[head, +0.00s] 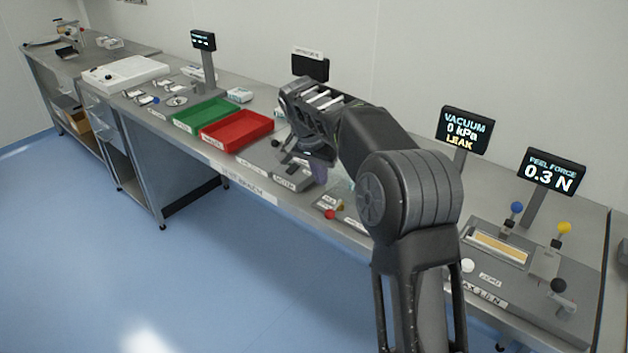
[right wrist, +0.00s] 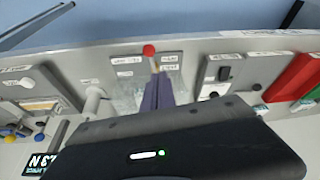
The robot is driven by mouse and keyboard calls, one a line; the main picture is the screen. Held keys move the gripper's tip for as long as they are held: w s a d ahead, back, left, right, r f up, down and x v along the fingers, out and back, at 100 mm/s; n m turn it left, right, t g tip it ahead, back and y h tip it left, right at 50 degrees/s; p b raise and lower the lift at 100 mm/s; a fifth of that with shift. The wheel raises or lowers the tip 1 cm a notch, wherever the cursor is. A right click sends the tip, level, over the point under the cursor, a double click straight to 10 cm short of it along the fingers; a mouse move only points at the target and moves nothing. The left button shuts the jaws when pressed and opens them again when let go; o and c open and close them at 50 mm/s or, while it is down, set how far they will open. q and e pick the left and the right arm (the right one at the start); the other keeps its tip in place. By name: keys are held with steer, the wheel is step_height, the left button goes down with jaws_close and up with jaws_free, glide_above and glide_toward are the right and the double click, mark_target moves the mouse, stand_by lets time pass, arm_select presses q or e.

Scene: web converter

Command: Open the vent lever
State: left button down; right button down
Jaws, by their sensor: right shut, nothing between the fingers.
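A small lever with a red ball knob (head: 330,213) stands at the front edge of the bench, and I take it for the vent lever. It also shows in the right wrist view, where the red knob (right wrist: 149,50) points toward the bench's front edge. My right gripper (head: 319,172) is shut and empty above the bench, close to the lever. In the right wrist view its purple fingers (right wrist: 157,80) end just beside the lever's stem; whether they touch it I cannot tell. The lever's base is partly hidden by the fingers. My left gripper is out of view.
A vacuum display (head: 463,130) reads 0 kPa LEAK, and a peel force display (head: 552,171) reads 0.3 N. A red tray (head: 237,145) and a green tray (head: 206,128) stand left of my gripper. A black-knobbed lever (right wrist: 223,74) sits nearby. The blue floor in front is clear.

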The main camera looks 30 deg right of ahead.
steer(key=shift+d+r, duration=0.1)
steer(key=shift+d, duration=0.1)
steer(key=s+d+f+m+t+y+b, duration=0.1)
steer(key=s+d+b, duration=0.5)
steer(key=s+d, duration=0.15)
steer(key=s+a+f+n+t+y+b, duration=0.2)
steer(key=s+a+n, duration=0.3)
steer(key=n, duration=0.7)
steer(key=shift+s+a+f, duration=0.2)
steer(key=shift+a+f, duration=0.2)
steer(key=shift+a, duration=0.15)
steer(key=shift+f, duration=0.1)
